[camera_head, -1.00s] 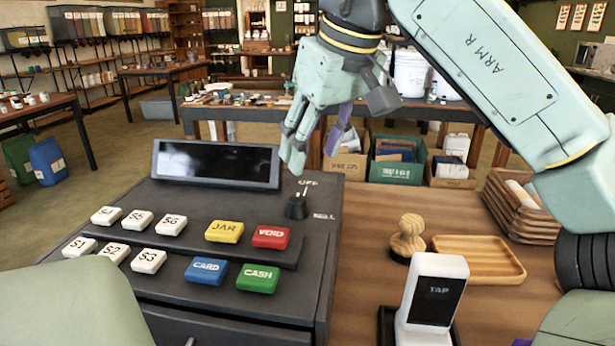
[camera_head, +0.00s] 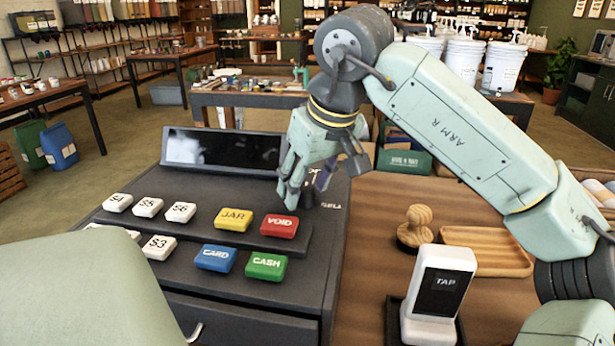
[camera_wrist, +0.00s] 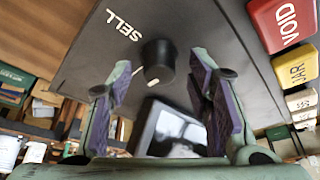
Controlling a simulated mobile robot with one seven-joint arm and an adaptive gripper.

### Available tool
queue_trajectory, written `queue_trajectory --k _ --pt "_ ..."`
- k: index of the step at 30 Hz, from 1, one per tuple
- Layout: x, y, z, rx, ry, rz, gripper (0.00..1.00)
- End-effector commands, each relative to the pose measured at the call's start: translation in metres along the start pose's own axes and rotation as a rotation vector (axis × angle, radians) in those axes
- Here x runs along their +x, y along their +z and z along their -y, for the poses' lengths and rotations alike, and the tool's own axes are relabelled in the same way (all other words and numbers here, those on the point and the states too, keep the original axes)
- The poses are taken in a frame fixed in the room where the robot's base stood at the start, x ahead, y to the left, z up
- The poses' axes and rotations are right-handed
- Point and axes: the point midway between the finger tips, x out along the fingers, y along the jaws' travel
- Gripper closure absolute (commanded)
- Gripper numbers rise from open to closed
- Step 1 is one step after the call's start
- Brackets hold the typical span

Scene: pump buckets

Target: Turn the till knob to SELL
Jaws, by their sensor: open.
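The till (camera_head: 215,195) is a dark register with a tilted screen and coloured keys. Its black round knob (camera_wrist: 158,58) shows in the wrist view, with a white mark on the side towards the screen, away from the white SELL label (camera_wrist: 123,25). In the head view the SELL label (camera_head: 331,206) is right of my gripper, whose fingers largely hide the knob. My gripper (camera_head: 305,192) is open over the knob; in the wrist view its purple-padded fingertips (camera_wrist: 160,68) lie either side of it, with gaps. I cannot tell whether they reach down around it.
The red VOID key (camera_head: 279,226) and yellow JAR key (camera_head: 233,219) are close to the knob. A wooden stamp (camera_head: 415,228), a wooden tray (camera_head: 486,252) and a white TAP card reader (camera_head: 440,285) stand on the counter to the right.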

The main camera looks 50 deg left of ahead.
Motion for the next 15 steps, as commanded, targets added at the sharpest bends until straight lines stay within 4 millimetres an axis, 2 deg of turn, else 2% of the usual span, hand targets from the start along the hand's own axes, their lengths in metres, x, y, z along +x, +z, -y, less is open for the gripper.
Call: queue_trajectory --k 5,15 --pt "0.0000 0.0000 0.0000 0.000 0.000 0.000 0.54" --pt "-0.0002 0.0000 -0.0001 0.001 0.000 0.000 0.77"
